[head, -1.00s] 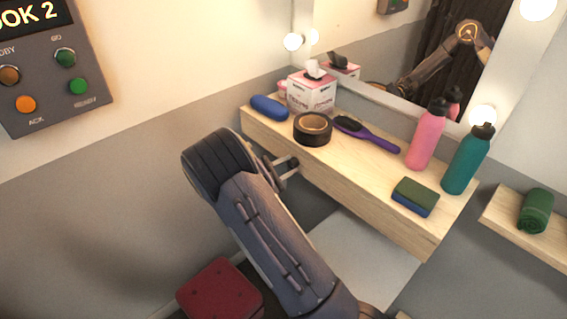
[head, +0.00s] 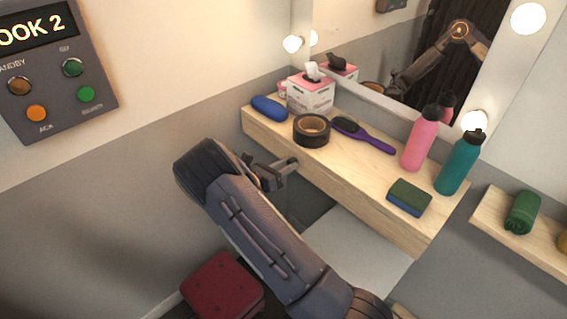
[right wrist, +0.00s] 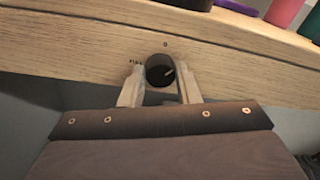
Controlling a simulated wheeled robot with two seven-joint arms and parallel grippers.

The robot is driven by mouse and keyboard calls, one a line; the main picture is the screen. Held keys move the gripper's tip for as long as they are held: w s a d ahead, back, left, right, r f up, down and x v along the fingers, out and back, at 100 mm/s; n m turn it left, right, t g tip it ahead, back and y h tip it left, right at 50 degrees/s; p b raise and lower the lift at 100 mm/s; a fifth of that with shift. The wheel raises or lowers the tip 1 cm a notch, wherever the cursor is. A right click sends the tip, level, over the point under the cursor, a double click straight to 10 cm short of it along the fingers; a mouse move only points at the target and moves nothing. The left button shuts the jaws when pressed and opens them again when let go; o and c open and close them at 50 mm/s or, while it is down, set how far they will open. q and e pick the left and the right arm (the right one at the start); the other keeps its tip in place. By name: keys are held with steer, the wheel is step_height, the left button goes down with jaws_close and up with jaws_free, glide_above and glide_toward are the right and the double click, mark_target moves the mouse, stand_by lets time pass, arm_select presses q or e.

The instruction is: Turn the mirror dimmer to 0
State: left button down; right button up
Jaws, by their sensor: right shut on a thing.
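The mirror dimmer is a dark round knob (right wrist: 160,70) on the front edge of the wooden shelf, in the right wrist view. A light pointer line on it points to the right and slightly up. A small "0" mark is printed above the knob, and small lettering, too small to read surely, is to its left. My right gripper (right wrist: 159,88) is shut on the knob, one finger on each side. In the head view my right gripper (head: 290,168) is at the shelf's front face, and the knob is hidden there. My left gripper is not in view.
A red stool (head: 222,287) stands below. A control panel (head: 55,70) hangs on the left wall.

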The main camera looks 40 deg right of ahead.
steer(key=n, duration=0.3)
steer(key=shift+w+r+n+p, duration=0.2)
steer(key=shift+r+n+p, duration=0.1)
steer(key=shift+r+p, duration=0.1)
steer(key=shift+f+n+h+p, duration=0.2)
steer(key=shift+n+h+p, duration=0.15)
steer(key=shift+n, duration=1.55)
steer(key=o, duration=0.7)
steer(key=shift+o, duration=1.3)
steer(key=shift+f, duration=0.2)
steer(key=a+b, duration=0.2)
steer(key=a, duration=0.6)
